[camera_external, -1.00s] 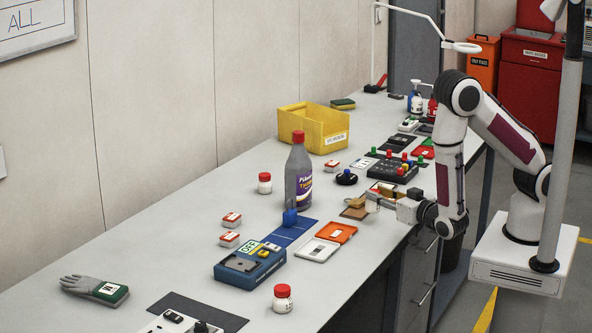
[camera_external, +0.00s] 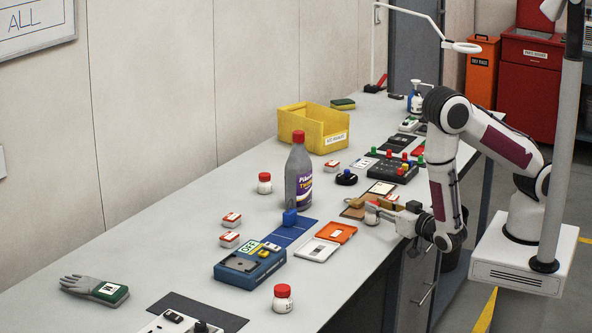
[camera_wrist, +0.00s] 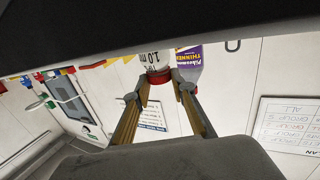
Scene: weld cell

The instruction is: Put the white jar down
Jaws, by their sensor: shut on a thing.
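My gripper (camera_external: 384,207) is low over the right edge of the bench, its fingers pointing left. It is shut on the white jar (camera_external: 371,216), which is small and partly hidden by the fingers in the external view. In the wrist view my gripper (camera_wrist: 160,90) has the white jar (camera_wrist: 155,56) between its fingertips. A black "1.0" marking shows on its white side, with a red band at the end nearest the fingers. I cannot tell whether the jar's base touches the surface below.
A grey red-capped bottle (camera_external: 299,178) stands to the left. Other red-lidded white jars (camera_external: 265,184) stand on the bench (camera_external: 170,235). A yellow bin (camera_external: 313,128) is farther back.

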